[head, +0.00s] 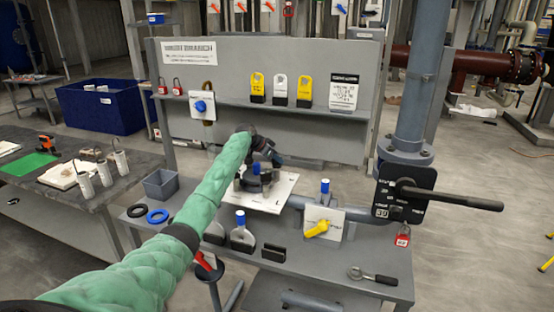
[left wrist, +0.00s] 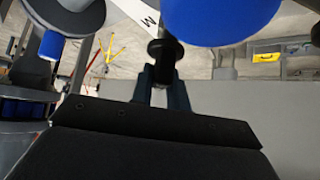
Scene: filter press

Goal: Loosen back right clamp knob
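The filter press (head: 255,182) stands on a white plate (head: 268,198) on the workbench, largely hidden behind my left arm and gripper. My left gripper (head: 272,160) is at the back right of the press, in front of the grey panel. In the left wrist view, the gripper's fingers (left wrist: 163,90) lie on both sides of a black clamp knob (left wrist: 165,50) with a round flange, with no clear gap visible. A large blue rounded part (left wrist: 220,18) is close above it. My right gripper is not in view.
A yellow-handled valve (head: 318,229) and a large black lever (head: 450,198) stand to the right. Black and blue rings (head: 157,216) and a grey bin (head: 160,184) lie at the left. A wrench (head: 372,275) lies at the front right. The panel's shelf is behind the press.

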